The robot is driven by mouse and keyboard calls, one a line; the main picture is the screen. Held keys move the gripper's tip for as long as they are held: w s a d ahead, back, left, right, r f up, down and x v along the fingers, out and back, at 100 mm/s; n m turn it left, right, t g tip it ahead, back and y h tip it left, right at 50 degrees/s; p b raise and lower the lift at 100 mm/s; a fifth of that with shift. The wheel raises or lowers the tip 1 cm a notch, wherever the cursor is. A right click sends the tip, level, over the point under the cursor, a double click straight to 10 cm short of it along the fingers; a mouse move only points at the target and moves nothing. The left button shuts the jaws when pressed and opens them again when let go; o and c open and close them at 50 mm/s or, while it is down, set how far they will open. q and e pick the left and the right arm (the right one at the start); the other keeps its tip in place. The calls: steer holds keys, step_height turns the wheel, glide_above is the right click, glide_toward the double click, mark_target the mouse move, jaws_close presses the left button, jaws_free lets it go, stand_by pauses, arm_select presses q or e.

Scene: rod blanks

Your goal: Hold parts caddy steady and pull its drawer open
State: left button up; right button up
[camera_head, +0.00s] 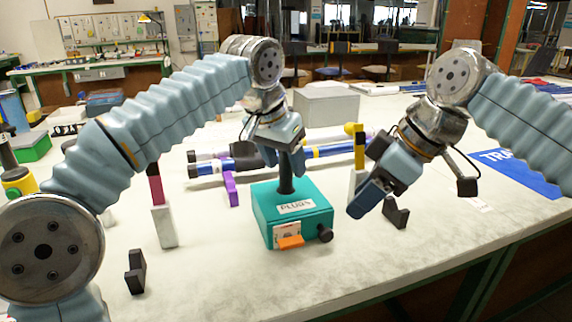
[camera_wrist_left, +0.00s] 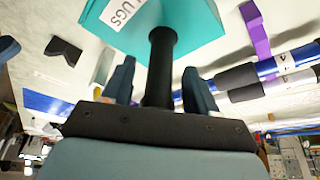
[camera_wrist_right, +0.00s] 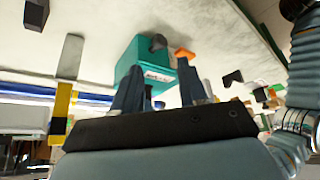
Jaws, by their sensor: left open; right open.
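The parts caddy (camera_head: 262,211) is a teal box with a PLUGS label on top and an upright black post handle (camera_head: 286,180). A black knob (camera_head: 325,234) sticks out at its lower right, and an orange tab (camera_head: 291,242) from its front. I cannot make out the drawer's outline. My left gripper (camera_wrist_left: 160,82) is open above the caddy, its fingers on either side of the post; contact is unclear. My right gripper (camera_head: 360,203) is open and empty, right of the caddy and apart from it. The right wrist view shows the caddy (camera_wrist_right: 135,55) beyond its fingers, with the knob (camera_wrist_right: 158,42).
Blue-banded rods (camera_head: 330,151) lie behind the caddy by a purple support (camera_head: 231,188). Another black bracket (camera_head: 396,213) lies right. The table in front of the caddy is clear.

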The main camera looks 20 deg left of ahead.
mark_target(330, 231)
arm_select(q)
steer(key=shift+x, duration=0.75)
jaws_close()
arm_select(e)
steer(key=shift+o, duration=1)
steer(key=a+f+m, duration=0.1)
steer(key=f+m, duration=0.1)
steer(key=m, duration=0.1)
steer(key=a+f+m, duration=0.2)
steer(key=f+m, duration=0.1)
steer(key=a+f+m, duration=0.1)
steer(key=f+m, duration=0.2)
steer(key=shift+w+a+f+m+t, duration=0.25)
steer(key=shift+w+a+m+t, duration=0.05)
steer(key=shift+w, duration=0.05)
